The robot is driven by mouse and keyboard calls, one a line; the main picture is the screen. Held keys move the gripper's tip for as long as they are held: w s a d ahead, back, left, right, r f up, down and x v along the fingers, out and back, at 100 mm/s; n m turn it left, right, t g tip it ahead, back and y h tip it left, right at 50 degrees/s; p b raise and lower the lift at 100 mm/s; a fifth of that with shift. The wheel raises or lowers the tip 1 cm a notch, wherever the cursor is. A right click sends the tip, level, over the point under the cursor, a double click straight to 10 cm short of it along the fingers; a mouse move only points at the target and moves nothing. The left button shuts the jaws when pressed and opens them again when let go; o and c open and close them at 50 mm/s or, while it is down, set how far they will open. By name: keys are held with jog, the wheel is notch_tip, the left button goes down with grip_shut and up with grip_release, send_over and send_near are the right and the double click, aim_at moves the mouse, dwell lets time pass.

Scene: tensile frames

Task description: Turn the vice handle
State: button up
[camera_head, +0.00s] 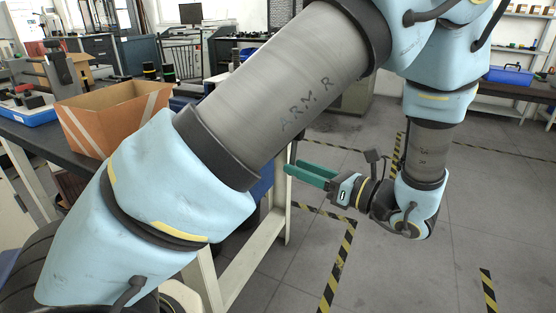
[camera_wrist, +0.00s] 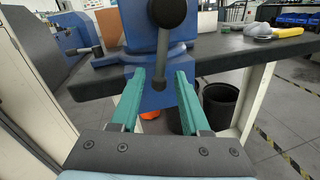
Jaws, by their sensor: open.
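The blue vice (camera_wrist: 152,98) is mounted at the edge of a dark workbench in the wrist view. Its grey handle (camera_wrist: 161,52) is a bar hanging nearly upright in front of the vice body, with a large dark round knob (camera_wrist: 170,11) at the top and a small ball at the lower end. My gripper (camera_wrist: 159,75) is open, its two teal fingers spread on either side of the handle's lower end in the picture. I cannot tell whether they touch it. My gripper also shows in the head view (camera_head: 293,168), pointing left beside the bench; my arm hides the vice there.
The workbench (camera_wrist: 235,56) has pale legs and carries a yellow-and-grey tool (camera_wrist: 276,32) at the right. Dark bins (camera_wrist: 220,103) stand below it. In the head view, a cardboard box (camera_head: 115,118) sits on the bench at left. The floor right of my gripper is open.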

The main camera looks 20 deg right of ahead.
jog(key=x, duration=0.5)
jog(key=shift+w+a, duration=0.25)
jog(key=shift+w, duration=0.05)
jog(key=shift+c, duration=0.2)
grip_shut()
dwell(1.0)
